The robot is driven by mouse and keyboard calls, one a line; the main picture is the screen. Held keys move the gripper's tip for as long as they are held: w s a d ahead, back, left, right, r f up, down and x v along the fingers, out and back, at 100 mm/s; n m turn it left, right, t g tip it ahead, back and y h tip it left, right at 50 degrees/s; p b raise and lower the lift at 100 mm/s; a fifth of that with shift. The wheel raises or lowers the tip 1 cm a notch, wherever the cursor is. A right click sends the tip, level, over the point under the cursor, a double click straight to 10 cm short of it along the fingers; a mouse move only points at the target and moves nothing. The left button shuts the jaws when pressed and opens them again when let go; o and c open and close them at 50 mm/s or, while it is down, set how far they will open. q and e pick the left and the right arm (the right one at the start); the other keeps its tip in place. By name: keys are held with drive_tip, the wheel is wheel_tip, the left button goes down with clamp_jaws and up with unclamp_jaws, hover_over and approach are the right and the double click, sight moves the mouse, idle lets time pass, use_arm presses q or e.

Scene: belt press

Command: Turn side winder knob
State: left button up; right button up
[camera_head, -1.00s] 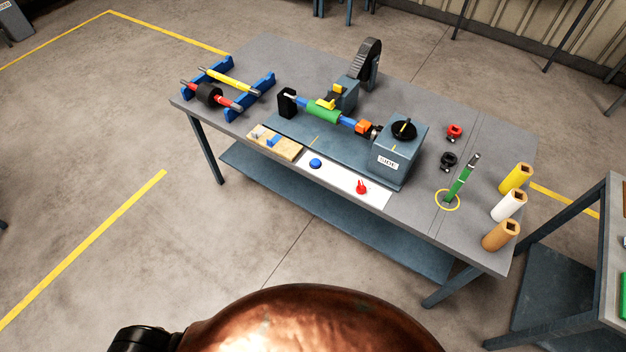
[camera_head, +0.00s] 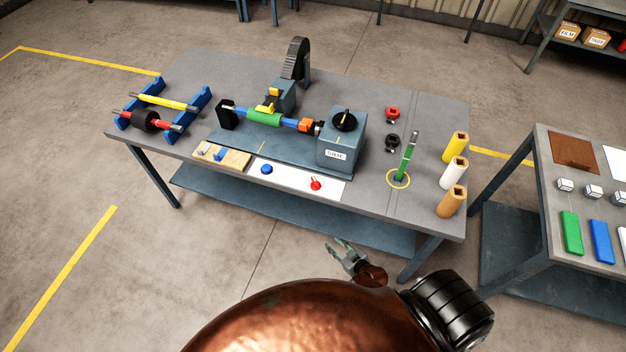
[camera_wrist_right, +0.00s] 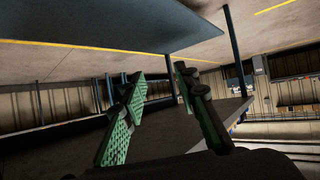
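The side winder is a blue-grey box (camera_head: 341,153) with a white label on its front, on the right half of the grey table. Its knob (camera_head: 345,120) is a round black dial with a yellow mark, on top of the box. My right gripper (camera_head: 338,246) is in front of the table's front edge, well short of the knob, with nothing in it. In the right wrist view its two green-padded fingers (camera_wrist_right: 158,80) stand apart, and the knob does not show there. My left gripper is out of view.
A green upright stick (camera_head: 407,160) in a yellow ring and yellow, white and tan rolls (camera_head: 453,172) stand right of the box. A red button (camera_head: 316,184) and blue button (camera_head: 267,169) sit in front. A second table (camera_head: 547,257) is at the right.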

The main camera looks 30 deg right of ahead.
sight(318, 185)
drive_tip(key=w+r+t, duration=0.2)
drive_tip(key=w+r, duration=0.1)
drive_tip(key=r, duration=0.4)
drive_tip(key=w+r+m+t+h, duration=0.1)
drive_tip(key=w+r, duration=0.3)
drive_tip(key=r, duration=0.4)
drive_tip(key=w+r+m+t+h, duration=0.1)
drive_tip(key=w+r, duration=0.3)
drive_tip(key=r, duration=0.4)
drive_tip(key=shift+w+t+p, duration=0.25)
drive_tip(key=shift+t+p, duration=0.15)
drive_tip(key=shift+t, duration=0.5)
drive_tip(key=shift+w+d+m, duration=0.15)
drive_tip(key=shift+d+m, duration=0.15)
drive_tip(key=shift+d, duration=0.1)
drive_tip(key=shift+h, duration=0.3)
drive_tip(key=w, duration=0.7)
drive_tip(key=shift+w+d+b, duration=0.25)
drive_tip(key=shift+d+b, duration=0.1)
drive_tip(key=shift+b, duration=0.05)
clamp_jaws()
